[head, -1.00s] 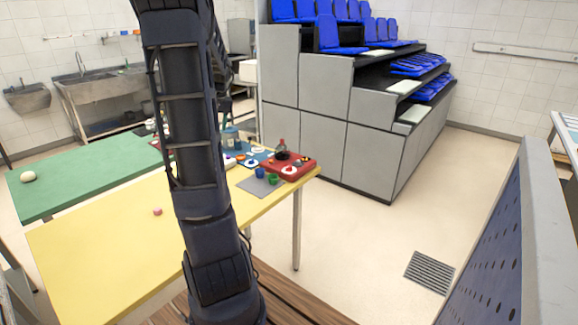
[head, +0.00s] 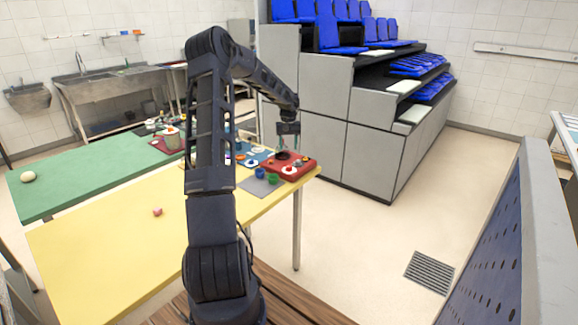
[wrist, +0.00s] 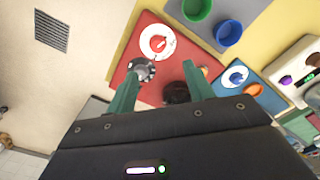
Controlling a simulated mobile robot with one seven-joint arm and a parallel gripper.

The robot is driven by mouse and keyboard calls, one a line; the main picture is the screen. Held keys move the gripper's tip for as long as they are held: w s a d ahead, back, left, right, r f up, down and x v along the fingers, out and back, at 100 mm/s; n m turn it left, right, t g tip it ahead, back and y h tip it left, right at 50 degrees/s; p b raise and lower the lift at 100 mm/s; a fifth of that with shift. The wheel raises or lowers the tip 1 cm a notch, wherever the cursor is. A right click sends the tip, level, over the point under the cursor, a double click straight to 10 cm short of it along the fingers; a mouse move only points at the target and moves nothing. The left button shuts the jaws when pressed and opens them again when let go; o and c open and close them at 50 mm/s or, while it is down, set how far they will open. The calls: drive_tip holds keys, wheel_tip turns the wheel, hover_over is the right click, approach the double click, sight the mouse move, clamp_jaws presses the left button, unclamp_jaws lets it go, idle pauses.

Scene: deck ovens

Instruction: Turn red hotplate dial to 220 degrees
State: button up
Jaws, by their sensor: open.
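The red hotplate (head: 300,172) sits at the far right corner of the yellow table, and its red body (wrist: 125,55) fills the middle of the wrist view. Its dial, a red knob on a white disc (wrist: 157,42), lies beyond my fingertips in the wrist view. I cannot read the dial's setting. My gripper (wrist: 161,70) is open above the hotplate, with its green fingers apart. A dark round thing (wrist: 176,92) on the hotplate shows between the fingers, partly hidden by my gripper. A small metal-and-black part (wrist: 142,69) lies by the left fingertip.
A blue unit with a blue dial (wrist: 235,77) and an orange knob (wrist: 253,89) stands beside the hotplate. A green cup (head: 272,179) and a blue cup (head: 260,172) stand on a grey mat (head: 257,187).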

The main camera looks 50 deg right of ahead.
sight(289, 168)
wheel_tip(289, 168, down, 11)
drive_tip(key=shift+s+d+f, duration=0.1)
drive_tip(key=shift+s+d, duration=0.05)
idle(0.4)
drive_tip(key=c, duration=1)
